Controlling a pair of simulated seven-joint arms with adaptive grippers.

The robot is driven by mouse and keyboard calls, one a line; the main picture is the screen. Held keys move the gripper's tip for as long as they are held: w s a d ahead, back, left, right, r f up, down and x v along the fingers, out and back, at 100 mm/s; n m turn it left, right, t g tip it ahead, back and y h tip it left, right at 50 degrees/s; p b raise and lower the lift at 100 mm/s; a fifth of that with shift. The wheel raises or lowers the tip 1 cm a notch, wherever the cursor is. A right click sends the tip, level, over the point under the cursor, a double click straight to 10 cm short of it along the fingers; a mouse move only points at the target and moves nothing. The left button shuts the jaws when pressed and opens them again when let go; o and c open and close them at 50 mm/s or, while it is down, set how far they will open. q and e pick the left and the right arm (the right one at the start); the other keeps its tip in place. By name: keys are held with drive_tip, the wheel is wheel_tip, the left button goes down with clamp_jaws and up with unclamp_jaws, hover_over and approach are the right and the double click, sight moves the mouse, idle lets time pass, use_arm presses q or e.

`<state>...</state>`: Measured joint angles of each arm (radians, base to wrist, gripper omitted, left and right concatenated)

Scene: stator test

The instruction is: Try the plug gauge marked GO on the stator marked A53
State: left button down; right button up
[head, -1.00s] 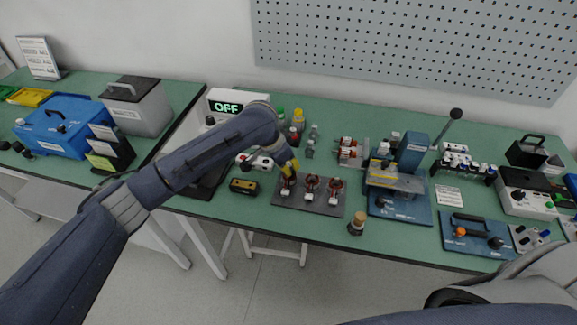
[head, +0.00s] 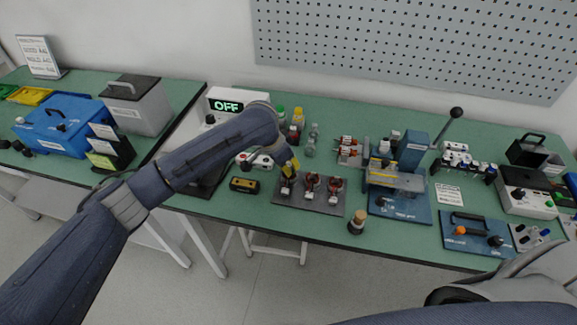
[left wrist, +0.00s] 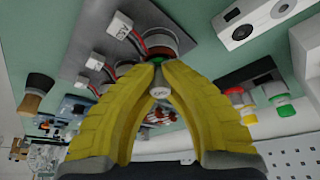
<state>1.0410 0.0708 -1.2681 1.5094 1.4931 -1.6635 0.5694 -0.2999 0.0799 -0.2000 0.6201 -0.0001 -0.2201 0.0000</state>
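My left gripper (head: 291,168) is over the leftmost stator (head: 286,186) on a dark plate (head: 309,204) in the head view. In the left wrist view, its yellow fingers (left wrist: 157,68) converge on a small plug gauge (left wrist: 157,91) whose pale round end faces the camera; its small marking is hard to read. The gauge's far end is hidden at the fingertips, right by the copper-wound stator (left wrist: 160,42). A white tag (left wrist: 119,25) beside this stator seems to read A53. Two more stators (head: 312,185) (head: 335,188) stand to the right. My right gripper is out of view.
A blue lever press (head: 405,180) stands farther right. A black and yellow block (head: 244,185) lies left of the plate. Several bottles (head: 298,120) and an OFF display (head: 226,106) are behind.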

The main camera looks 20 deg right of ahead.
sight(288, 164)
use_arm(q)
drive_tip(key=shift+f, duration=0.45)
idle(1.9)
drive_tip(key=shift+r, duration=2.25)
idle(1.0)
drive_tip(key=shift+r, duration=2.4)
